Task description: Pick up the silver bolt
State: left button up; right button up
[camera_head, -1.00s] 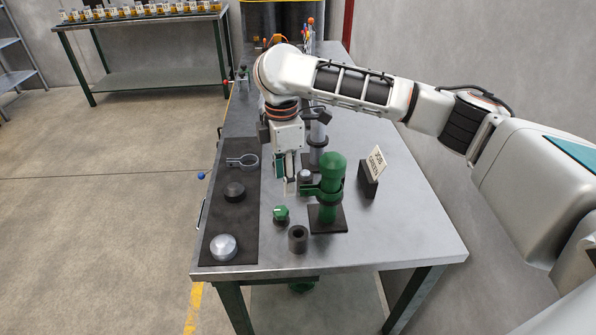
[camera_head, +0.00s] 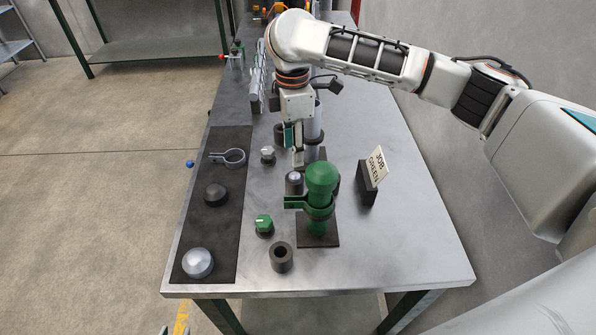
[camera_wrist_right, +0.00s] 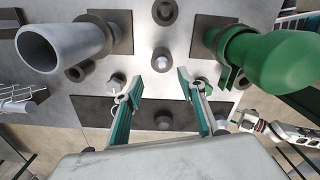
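The silver bolt (camera_head: 294,178) stands upright beside the green cylinder, its round shiny head up; its lower part is partly hidden by the green clamp. My right gripper (camera_head: 297,160) points down just behind and above it in the head view. In the right wrist view the two fingers (camera_wrist_right: 155,88) are spread with nothing between them, and the bolt (camera_wrist_right: 161,60) shows beyond their tips, roughly centred between them.
The green cylinder (camera_head: 321,182) in its clamp and a grey tube (camera_wrist_right: 62,45) flank the bolt. A green knob (camera_head: 264,223), a dark sleeve (camera_head: 281,257) and a sign (camera_head: 374,172) stand nearby. The black mat (camera_head: 215,232) holds a ring clamp, a dark disc and a silver dome.

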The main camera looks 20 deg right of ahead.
aim_at(294, 174)
notch_tip(294, 174, down, 3)
jog(key=shift+s+a+r, duration=0.1)
jog(key=shift+s+r, duration=0.05)
jog(key=shift+r, duration=0.05)
jog(key=shift+f, duration=2.4)
grip_shut()
